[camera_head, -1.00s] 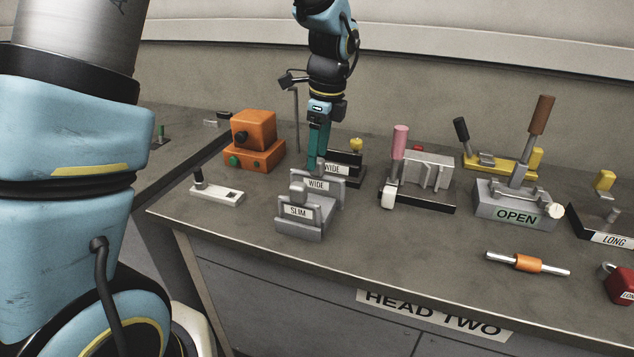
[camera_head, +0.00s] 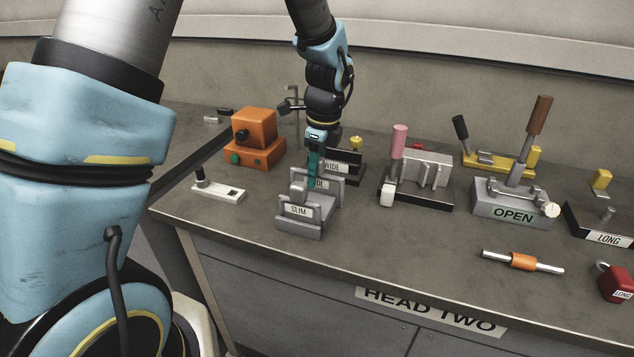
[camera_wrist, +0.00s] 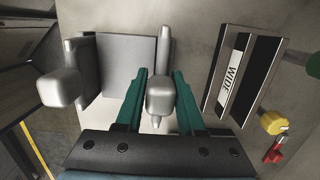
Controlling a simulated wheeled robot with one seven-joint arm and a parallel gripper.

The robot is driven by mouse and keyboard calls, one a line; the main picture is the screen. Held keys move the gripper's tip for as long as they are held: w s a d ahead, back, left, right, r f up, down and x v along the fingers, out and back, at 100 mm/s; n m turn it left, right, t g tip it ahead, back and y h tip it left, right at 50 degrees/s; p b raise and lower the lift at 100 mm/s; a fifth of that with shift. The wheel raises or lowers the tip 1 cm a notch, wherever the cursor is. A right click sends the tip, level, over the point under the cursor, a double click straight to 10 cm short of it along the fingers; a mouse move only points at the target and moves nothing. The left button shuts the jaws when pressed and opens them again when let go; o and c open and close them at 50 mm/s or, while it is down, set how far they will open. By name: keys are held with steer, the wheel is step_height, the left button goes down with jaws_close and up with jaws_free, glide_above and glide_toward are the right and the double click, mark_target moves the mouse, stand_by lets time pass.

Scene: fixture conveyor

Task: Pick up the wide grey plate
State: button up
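The wide grey plate (camera_head: 334,187) stands upright in a grey holder (camera_head: 303,226), behind the slim grey plate (camera_head: 296,210). My gripper (camera_head: 314,182) points down over the wide plate and covers part of its label. In the wrist view the wide plate (camera_wrist: 165,48) shows nearly edge-on, and its rounded grey knob (camera_wrist: 160,97) lies between the two teal fingers of my gripper (camera_wrist: 160,78). The fingers look apart, with narrow gaps beside the knob. The slim plate's knob (camera_wrist: 58,89) is to the left, clear of the fingers.
A black fixture labelled WIDE (camera_head: 346,165) stands close behind; it also shows in the wrist view (camera_wrist: 243,72). A pink-handled clamp (camera_head: 417,178) is to the right, an orange box (camera_head: 255,140) and a small pale switch (camera_head: 218,190) to the left.

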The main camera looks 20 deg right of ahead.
jaws_close()
stand_by(0.9)
